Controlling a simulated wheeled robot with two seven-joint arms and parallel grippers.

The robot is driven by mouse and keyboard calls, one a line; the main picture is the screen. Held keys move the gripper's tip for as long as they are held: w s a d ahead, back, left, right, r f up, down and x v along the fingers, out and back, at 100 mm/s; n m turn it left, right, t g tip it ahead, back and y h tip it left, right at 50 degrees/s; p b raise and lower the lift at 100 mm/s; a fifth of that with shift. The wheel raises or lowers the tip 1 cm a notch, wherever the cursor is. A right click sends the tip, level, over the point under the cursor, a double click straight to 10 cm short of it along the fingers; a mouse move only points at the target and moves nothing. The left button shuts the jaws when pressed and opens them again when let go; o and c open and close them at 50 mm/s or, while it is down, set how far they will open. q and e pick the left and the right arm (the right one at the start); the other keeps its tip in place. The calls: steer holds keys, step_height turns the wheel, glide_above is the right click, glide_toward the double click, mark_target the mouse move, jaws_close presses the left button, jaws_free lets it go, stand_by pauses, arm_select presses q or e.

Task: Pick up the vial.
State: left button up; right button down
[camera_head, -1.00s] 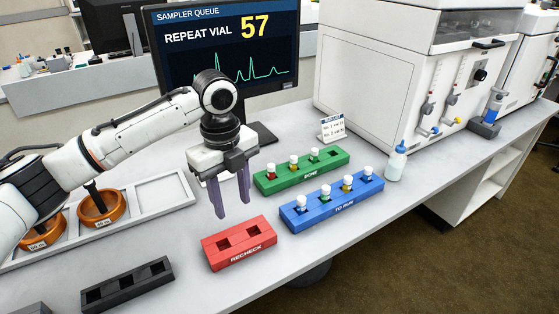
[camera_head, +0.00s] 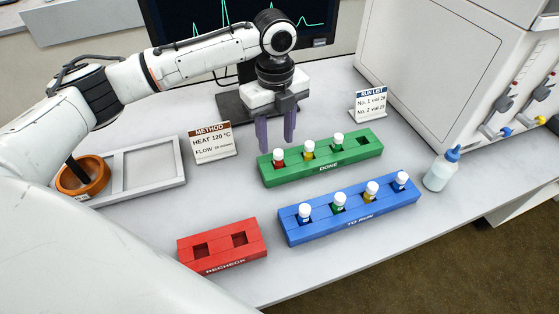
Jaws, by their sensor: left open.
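My left gripper (camera_head: 276,133) is open and empty, its purple fingers pointing down above and behind the left end of the green DONE rack (camera_head: 350,163). The DONE rack holds three white-capped vials: a red one (camera_head: 279,159), a yellow one (camera_head: 308,150) and a green one (camera_head: 338,142); its right slot is empty. The blue TO RUN rack (camera_head: 352,222) in front holds several white-capped vials, among them a blue one (camera_head: 305,213), a green one (camera_head: 339,203) and a yellow one (camera_head: 371,191). The red RECHECK rack (camera_head: 221,254) has two empty slots. My right gripper is not in view.
A METHOD card (camera_head: 212,144) stands left of the gripper, and a RUN LIST card (camera_head: 370,103) behind the DONE rack. A bottle (camera_head: 442,169) stands at the right. A monitor (camera_head: 180,25) stands behind.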

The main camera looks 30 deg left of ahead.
mark_target(278, 152)
arm_select(q)
steer(key=f, duration=0.5)
steer(key=shift+d+f, duration=0.15)
steer(key=shift+d, duration=0.1)
jaws_close()
